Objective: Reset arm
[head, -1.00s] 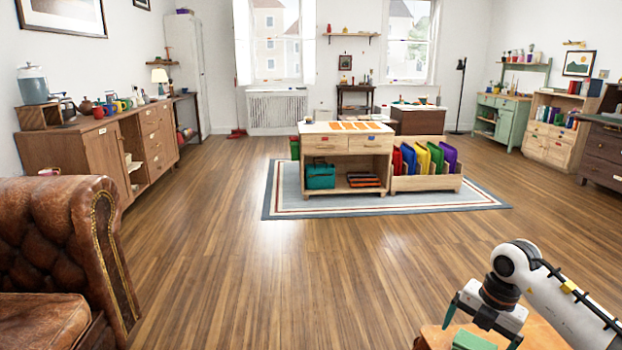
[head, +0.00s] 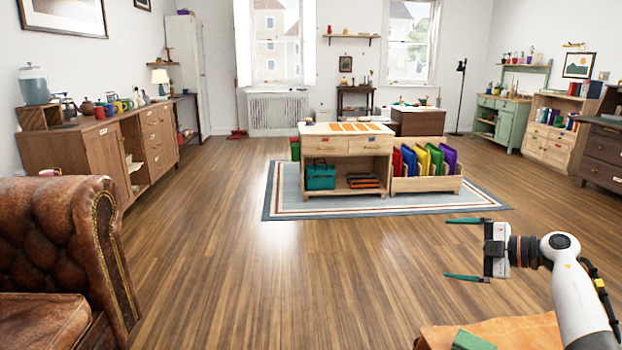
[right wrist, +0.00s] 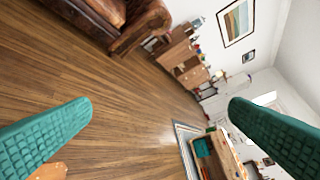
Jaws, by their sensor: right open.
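My right gripper (head: 463,249) is raised at the right side of the head view, above and behind a small orange-brown surface. Its two green fingers are spread wide and point left, with nothing between them. In the right wrist view the fingers (right wrist: 165,135) stand far apart, with floor and room showing between them. A green block (head: 473,341) lies on the orange-brown surface (head: 525,333) below my right arm, apart from the gripper. My left gripper is out of view.
A brown leather armchair (head: 60,240) stands at the near left. A wooden island (head: 345,146) stands on a rug (head: 290,205) ahead, beside a rack (head: 425,184) of coloured folders. A long sideboard (head: 95,150) lines the left wall. The wooden floor (head: 300,280) between is clear.

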